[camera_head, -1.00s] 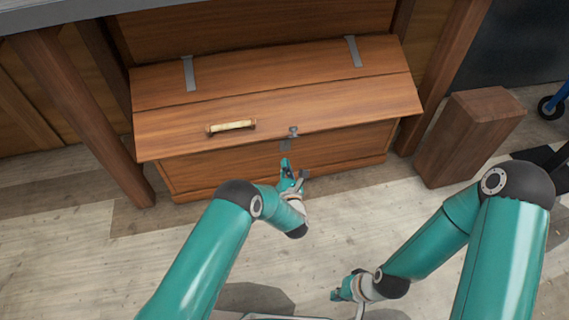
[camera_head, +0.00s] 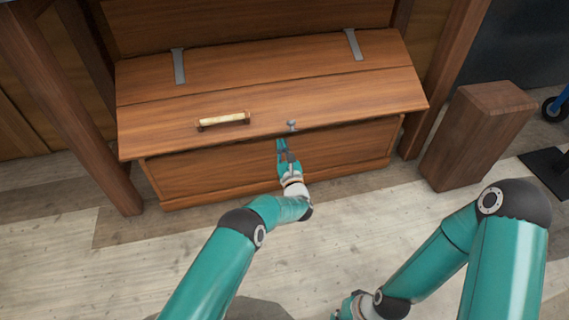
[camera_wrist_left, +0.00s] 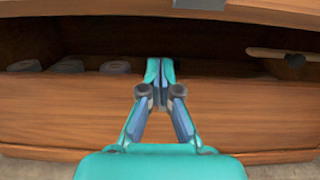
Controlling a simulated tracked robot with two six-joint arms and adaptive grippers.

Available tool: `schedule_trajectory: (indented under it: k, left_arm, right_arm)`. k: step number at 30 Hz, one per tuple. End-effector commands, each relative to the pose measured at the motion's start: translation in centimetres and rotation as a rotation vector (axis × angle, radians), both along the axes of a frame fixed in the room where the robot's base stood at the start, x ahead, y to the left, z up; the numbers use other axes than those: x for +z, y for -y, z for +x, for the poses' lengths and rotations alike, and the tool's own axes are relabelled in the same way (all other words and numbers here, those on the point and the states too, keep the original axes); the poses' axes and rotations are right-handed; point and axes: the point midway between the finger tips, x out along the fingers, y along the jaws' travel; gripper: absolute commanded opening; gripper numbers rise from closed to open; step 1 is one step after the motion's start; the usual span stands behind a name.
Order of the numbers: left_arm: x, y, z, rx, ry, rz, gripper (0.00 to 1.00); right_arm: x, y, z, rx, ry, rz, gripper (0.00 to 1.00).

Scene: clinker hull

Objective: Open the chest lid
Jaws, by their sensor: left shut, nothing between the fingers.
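The brown wooden chest (camera_head: 330,155) stands on the floor with its lid (camera_head: 300,92) slightly raised. The wrist view shows a dark gap between the lid edge (camera_wrist_left: 262,13) and the chest's front wall (camera_wrist_left: 60,112). The lid has a pale handle (camera_head: 223,121) and a small grey latch (camera_head: 292,125) at its front edge. My left gripper (camera_head: 281,145) is shut and empty, its tips at the gap just below the lid edge near the latch; the wrist view shows the fingers (camera_wrist_left: 160,72) together. Whether they touch the lid is unclear. My right gripper (camera_head: 341,312) is low, partly cut off.
Several grey round items (camera_wrist_left: 68,65) and a stick-like item (camera_wrist_left: 285,54) lie inside the chest. A wooden block (camera_head: 478,137) stands right of the chest, and a wooden post (camera_head: 75,110) stands left. The floor (camera_head: 130,255) in front is mostly clear.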

Motion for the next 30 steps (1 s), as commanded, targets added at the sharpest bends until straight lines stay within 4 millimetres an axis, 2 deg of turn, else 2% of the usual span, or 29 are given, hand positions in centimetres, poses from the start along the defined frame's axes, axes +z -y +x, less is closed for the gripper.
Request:
schedule_trajectory:
  k: [2,3,15,30]
  left_arm:
    - [-0.2,-0.5,1.1,0.002,0.004,-0.001,0.00]
    - [0.8,-0.2,0.8,-0.002,0.002,0.001,0.00]
    - [3.5,0.2,-0.7,0.000,0.000,0.000,0.00]
    - [3.9,0.2,-0.9,0.000,-0.004,0.000,0.00]
  right_arm:
    - [-1.2,0.0,0.0,0.000,0.000,0.000,0.00]
    - [-0.7,0.0,0.0,0.000,-0.001,0.000,0.00]
    - [-0.9,0.0,0.0,0.000,0.000,0.000,0.00]
    - [-0.8,0.0,0.0,0.000,0.000,0.000,0.00]
